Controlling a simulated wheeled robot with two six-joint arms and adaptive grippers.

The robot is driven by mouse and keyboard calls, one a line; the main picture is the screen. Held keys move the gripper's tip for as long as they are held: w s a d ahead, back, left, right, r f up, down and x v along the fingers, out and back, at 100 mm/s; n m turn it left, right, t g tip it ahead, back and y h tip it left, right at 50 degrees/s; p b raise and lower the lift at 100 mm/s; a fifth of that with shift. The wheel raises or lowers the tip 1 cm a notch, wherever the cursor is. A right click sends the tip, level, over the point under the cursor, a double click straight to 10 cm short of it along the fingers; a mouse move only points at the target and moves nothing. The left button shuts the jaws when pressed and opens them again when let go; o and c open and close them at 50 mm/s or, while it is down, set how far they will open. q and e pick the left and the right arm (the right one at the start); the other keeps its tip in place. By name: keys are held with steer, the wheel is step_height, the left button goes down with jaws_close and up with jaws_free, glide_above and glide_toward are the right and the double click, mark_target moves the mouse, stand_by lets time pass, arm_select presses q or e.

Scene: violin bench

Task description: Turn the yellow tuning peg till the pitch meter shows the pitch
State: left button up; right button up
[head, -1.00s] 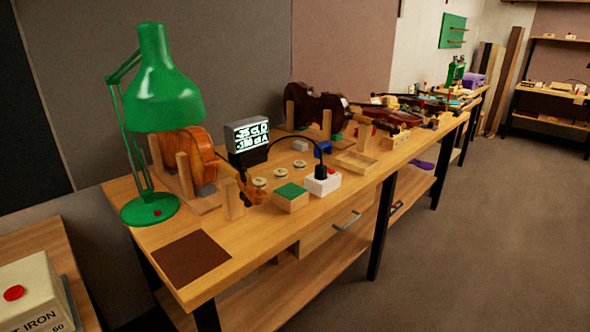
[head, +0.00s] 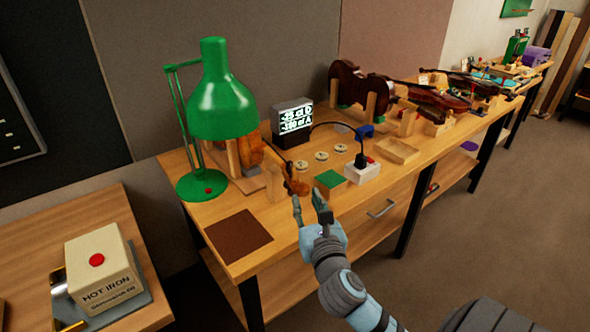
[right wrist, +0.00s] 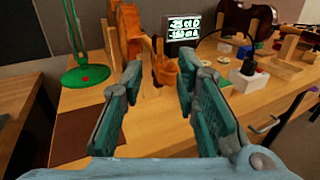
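The orange-brown violin (head: 250,150) lies in a wooden cradle, partly hidden by the green lamp. Its scroll end (head: 296,186) points toward the bench front; in the right wrist view the scroll (right wrist: 166,72) shows between and beyond my fingers. I cannot make out the yellow peg. The pitch meter (head: 291,110) behind it shows two lit lines, one for D reading about -25 ct and one for A, whose figure is hard to read. My right gripper (head: 308,198) is open and empty, just in front of the scroll; it also shows in the right wrist view (right wrist: 160,75). My left gripper is out of view.
The green lamp (head: 216,95) stands left of the violin. A brown mat (head: 238,236) lies clear at front left. The hot iron (head: 98,262) is on the left table.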

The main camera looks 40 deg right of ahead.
mark_target(295, 172)
steer(key=x, duration=1.2)
steer(key=shift+w+d+f+b, duration=0.15)
steer(key=shift+w+b, duration=0.1)
steer(key=shift+b, duration=0.15)
jaws_close()
steer(key=n+y+p, duration=0.1)
steer(key=p, duration=0.2)
steer(key=shift+s+r+t, duration=0.1)
steer(key=shift+r+t, duration=0.2)
steer(key=shift+r, duration=0.05)
steer(key=shift+d+f+n+y+p, duration=0.15)
steer(key=shift+n+y+p, duration=0.15)
steer(key=shift+y+p, duration=0.25)
steer(key=shift+f+y+b, duration=0.2)
steer(key=shift+y+b, duration=0.05)
steer(key=shift+b, duration=0.05)
